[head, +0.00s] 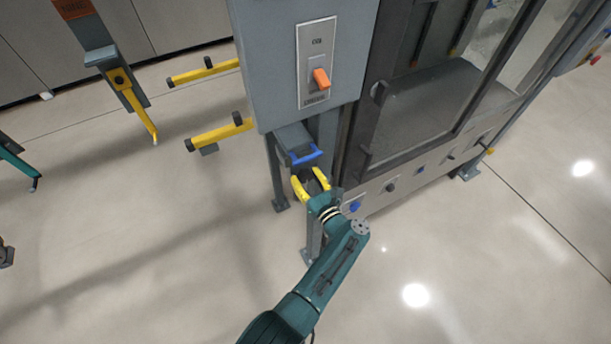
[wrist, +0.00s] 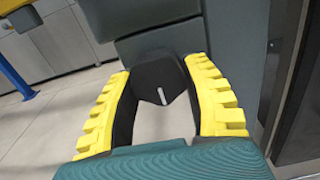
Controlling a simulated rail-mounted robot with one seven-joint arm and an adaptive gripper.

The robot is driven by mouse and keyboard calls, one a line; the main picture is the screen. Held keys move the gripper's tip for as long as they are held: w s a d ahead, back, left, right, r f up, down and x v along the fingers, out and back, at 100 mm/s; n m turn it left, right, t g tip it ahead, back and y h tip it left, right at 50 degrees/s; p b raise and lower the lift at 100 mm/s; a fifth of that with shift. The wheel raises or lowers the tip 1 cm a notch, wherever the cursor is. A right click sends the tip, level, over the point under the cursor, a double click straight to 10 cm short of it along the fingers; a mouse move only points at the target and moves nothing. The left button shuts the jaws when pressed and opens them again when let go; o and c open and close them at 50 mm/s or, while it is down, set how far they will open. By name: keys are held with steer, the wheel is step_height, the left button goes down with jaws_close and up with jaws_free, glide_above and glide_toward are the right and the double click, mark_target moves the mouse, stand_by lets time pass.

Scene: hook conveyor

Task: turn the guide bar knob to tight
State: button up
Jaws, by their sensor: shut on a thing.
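The guide bar knob (wrist: 158,84) is dark, with a short white pointer mark that stands nearly upright in the wrist view. No tight or loose label is readable around it. My gripper (wrist: 161,72) has its two yellow ribbed fingers on either side of the knob and is shut on it. The knob cannot be made out clearly there between the fingers.
A grey cabinet (head: 260,60) with an orange switch (head: 321,78) stands above my gripper. A glazed enclosure with a row of knobs, one blue (head: 354,207), is at right. Yellow bars (head: 220,134) stick out at left. The floor in front is clear.

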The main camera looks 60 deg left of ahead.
steer(key=shift+f, duration=0.2)
steer(key=o, duration=1.2)
steer(key=shift+r, duration=0.1)
steer(key=shift+o, duration=0.2)
steer(key=d, duration=1.2)
